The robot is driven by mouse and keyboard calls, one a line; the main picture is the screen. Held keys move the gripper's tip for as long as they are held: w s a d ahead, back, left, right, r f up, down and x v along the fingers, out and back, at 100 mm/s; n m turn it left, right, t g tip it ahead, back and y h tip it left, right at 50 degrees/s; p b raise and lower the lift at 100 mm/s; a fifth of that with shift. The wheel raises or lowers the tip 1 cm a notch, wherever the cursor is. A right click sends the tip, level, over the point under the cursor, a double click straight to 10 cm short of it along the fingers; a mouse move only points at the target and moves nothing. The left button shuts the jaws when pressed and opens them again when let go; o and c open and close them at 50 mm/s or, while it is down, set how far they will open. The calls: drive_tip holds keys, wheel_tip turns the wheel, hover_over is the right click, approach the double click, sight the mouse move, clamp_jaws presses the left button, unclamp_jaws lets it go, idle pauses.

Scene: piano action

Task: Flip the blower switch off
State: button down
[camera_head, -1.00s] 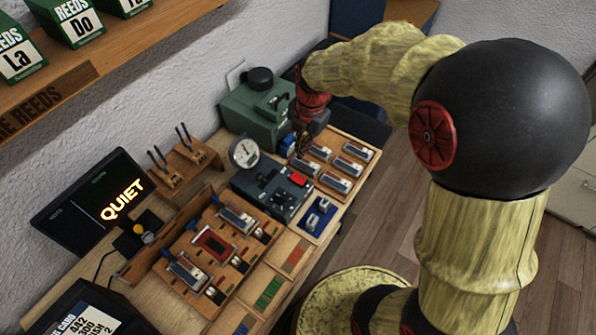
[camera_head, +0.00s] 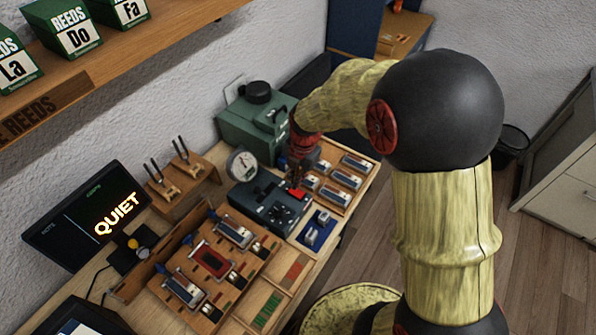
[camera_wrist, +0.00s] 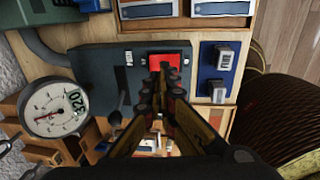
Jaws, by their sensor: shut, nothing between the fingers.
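The blower box is a dark grey-blue unit (camera_head: 258,200) on the bench, and it fills the middle of the wrist view (camera_wrist: 92,68). A red rocker switch (camera_head: 298,193) sits at its far right corner and shows in the wrist view (camera_wrist: 176,59). My gripper (camera_wrist: 164,78) is shut and empty, with its fingertips over the near part of the red switch. In the head view my gripper (camera_head: 296,181) is just above the switch. I cannot tell whether the fingertips touch it. The fingers hide part of the box top.
A round gauge (camera_head: 242,164) stands beside the box, and a green machine (camera_head: 250,122) stands behind it. Reed blocks lie in a wooden tray (camera_head: 325,198) to the right. A screen (camera_head: 85,215) reads QUIET. A shelf (camera_head: 130,55) overhangs the left.

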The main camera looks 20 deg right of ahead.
sight(297, 194)
drive_tip(key=shift+w+a+f+b, duration=0.1)
drive_tip(key=shift+w+f+b, duration=0.05)
drive_tip(key=shift+f, duration=0.95)
drive_tip(key=shift+w+a+f+b, duration=0.1)
drive_tip(key=shift+f+b, duration=0.05)
drive_tip(key=shift+f, duration=0.9)
drive_tip(key=shift+w+f+b, duration=0.15)
drive_tip(key=shift+f+b, duration=0.3)
drive_tip(key=shift+r, duration=0.1)
drive_tip(key=shift+s, duration=0.2)
drive_tip(key=shift+s+d, duration=0.4)
drive_tip(key=shift+s, duration=0.15)
drive_tip(key=shift+r, duration=0.1)
